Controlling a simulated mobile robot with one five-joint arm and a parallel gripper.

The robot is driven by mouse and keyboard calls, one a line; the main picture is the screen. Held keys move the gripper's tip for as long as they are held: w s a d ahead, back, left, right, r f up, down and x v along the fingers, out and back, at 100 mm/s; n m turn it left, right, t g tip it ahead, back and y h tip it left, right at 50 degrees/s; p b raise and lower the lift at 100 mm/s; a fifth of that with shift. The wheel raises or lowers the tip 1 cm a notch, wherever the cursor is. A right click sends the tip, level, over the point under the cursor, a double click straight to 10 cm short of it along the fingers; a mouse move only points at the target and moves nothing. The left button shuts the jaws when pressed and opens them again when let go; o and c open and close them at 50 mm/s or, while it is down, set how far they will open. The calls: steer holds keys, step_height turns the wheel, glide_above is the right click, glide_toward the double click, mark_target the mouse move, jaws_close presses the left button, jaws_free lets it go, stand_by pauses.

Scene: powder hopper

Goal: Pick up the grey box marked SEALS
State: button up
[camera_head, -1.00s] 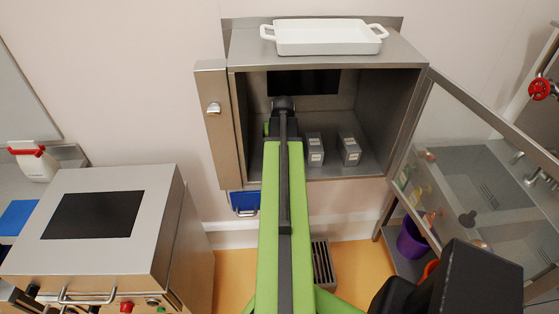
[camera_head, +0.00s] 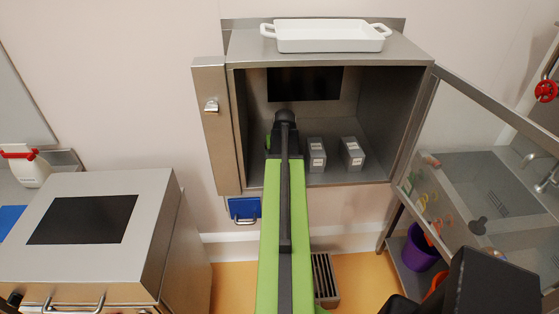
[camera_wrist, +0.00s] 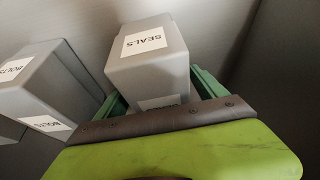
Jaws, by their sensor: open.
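The grey box marked SEALS (camera_wrist: 150,62) stands in the wrist view, with its label on top and a second, partly covered label on its near side. My gripper (camera_wrist: 160,95) is open, with one green finger on each side of the box's lower part. I cannot tell whether the fingers touch it. In the head view my arm hides the SEALS box and most of the gripper.
A grey box marked BOLTS (camera_wrist: 55,88) stands just left of the SEALS box. Two grey boxes (camera_head: 316,155) (camera_head: 352,153) show in the steel cabinet (camera_head: 390,110). Its glass door (camera_head: 470,130) hangs open at right. A white tray (camera_head: 328,38) sits on top.

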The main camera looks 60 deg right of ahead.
steer(key=shift+f, duration=0.25)
steer(key=shift+c, duration=0.3)
steer(key=c, duration=1.7)
